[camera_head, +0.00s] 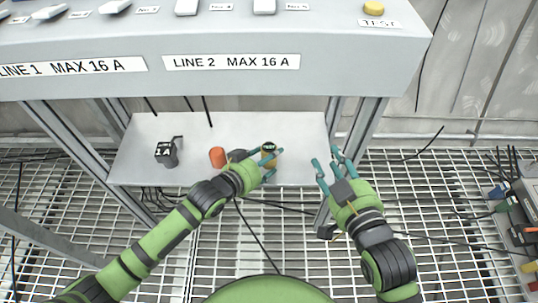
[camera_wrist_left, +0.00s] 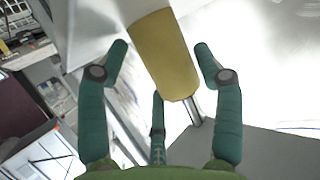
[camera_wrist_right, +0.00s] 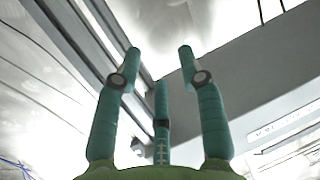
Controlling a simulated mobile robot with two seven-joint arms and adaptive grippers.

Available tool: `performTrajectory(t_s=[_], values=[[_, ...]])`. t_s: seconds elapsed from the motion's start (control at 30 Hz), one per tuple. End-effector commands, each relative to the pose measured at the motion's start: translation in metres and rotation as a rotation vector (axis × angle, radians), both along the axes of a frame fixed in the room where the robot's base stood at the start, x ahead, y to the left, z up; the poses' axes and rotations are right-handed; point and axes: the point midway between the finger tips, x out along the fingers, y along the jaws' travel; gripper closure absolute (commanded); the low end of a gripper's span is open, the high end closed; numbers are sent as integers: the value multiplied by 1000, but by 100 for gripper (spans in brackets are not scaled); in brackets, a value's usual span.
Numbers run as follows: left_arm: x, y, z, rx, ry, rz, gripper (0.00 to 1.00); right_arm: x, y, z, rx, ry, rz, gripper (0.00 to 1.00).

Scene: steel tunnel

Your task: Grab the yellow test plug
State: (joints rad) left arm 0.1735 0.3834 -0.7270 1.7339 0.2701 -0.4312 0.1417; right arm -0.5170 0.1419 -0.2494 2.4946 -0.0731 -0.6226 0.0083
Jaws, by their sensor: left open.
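The yellow test plug (camera_head: 269,158) stands on the grey shelf (camera_head: 230,130) under the panel, with a dark labelled top. In the left wrist view the yellow plug body (camera_wrist_left: 163,55) lies between the spread fingers, apart from them as far as I can see. A metal pin shows at its end. My left gripper (camera_head: 270,163) is open around the plug. It also shows open in the left wrist view (camera_wrist_left: 160,75).
An orange plug (camera_head: 217,157) stands on the shelf just left of my left gripper. A black block marked 1 A (camera_head: 167,153) stands further left. The grey panel (camera_head: 230,85) overhangs the shelf, with a yellow TEST button (camera_head: 373,8). Equipment with cables (camera_head: 520,205) is at far right.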

Motion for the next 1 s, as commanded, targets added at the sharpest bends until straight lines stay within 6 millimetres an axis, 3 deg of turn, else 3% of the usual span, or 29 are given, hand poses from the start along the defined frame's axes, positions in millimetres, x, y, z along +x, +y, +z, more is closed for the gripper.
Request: performTrajectory(t_s=[0.1,0.13,0.23,0.7,1.0], values=[[0,0,0,0,0,0,33,0,0,0,0,1,0,60],[0,0,0,0,0,0,37,0,0,0,0,1,0,60],[0,0,0,0,0,0,77,0,0,0,-1,2,0,60],[0,0,3,-1,-2,0,77,-1,-1,-3,-5,22,-2,60],[0,0,22,-2,-4,0,78,-20,-19,-46,-60,268,-40,60]])
